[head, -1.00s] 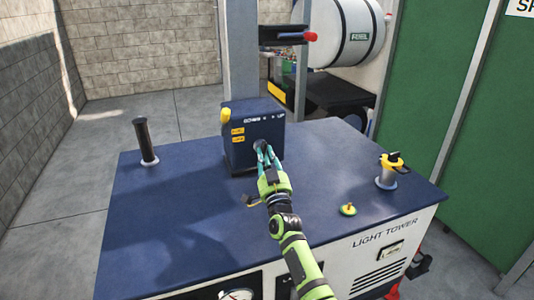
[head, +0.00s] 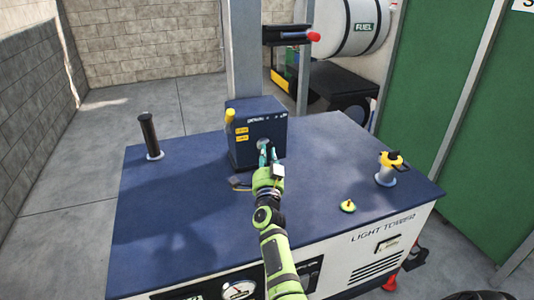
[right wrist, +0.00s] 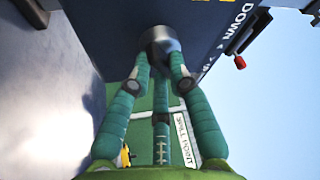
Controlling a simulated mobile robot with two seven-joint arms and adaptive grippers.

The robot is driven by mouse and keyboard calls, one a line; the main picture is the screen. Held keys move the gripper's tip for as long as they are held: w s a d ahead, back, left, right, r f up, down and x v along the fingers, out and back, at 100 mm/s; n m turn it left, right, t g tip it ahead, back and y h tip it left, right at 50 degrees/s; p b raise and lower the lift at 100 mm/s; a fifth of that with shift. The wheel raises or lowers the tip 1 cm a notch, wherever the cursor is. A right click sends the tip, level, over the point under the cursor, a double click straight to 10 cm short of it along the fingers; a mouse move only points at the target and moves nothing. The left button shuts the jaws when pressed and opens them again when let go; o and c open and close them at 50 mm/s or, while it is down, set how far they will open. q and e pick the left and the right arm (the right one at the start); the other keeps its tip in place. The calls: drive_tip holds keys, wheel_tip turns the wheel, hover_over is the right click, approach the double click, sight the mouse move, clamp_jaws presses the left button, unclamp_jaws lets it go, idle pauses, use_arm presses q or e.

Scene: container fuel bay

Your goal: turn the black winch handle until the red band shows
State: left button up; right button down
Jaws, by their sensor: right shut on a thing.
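The dark blue winch box (head: 240,150) stands at the foot of the grey mast (head: 241,60). It bears DOWN/UP lettering and orange labels. A dark round part on its front, seemingly the black winch handle, shows in the right wrist view (right wrist: 160,40). The teal fingers of my right gripper (head: 267,155) are closed around it, and in the right wrist view my gripper (right wrist: 163,68) touches it from several sides. Much of the handle is hidden by the fingers. I see no red band on the winch box or handle. My left gripper is out of view.
The blue top of the light tower (head: 190,210) carries a black upright post (head: 149,134), a yellow-collared fitting (head: 387,168) and a small yellow-green knob (head: 348,206). A dark, red-tipped bar (head: 290,37) is beside the mast. Between these, the top is mostly clear.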

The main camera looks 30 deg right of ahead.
drive_tip(key=shift+d+r, duration=0.1)
drive_tip(key=shift+r, duration=0.15)
drive_tip(key=c, duration=1.1)
unclamp_jaws()
drive_tip(key=shift+s, duration=0.1)
drive_tip(key=shift+c, duration=0.2)
drive_tip(key=shift+f, duration=0.1)
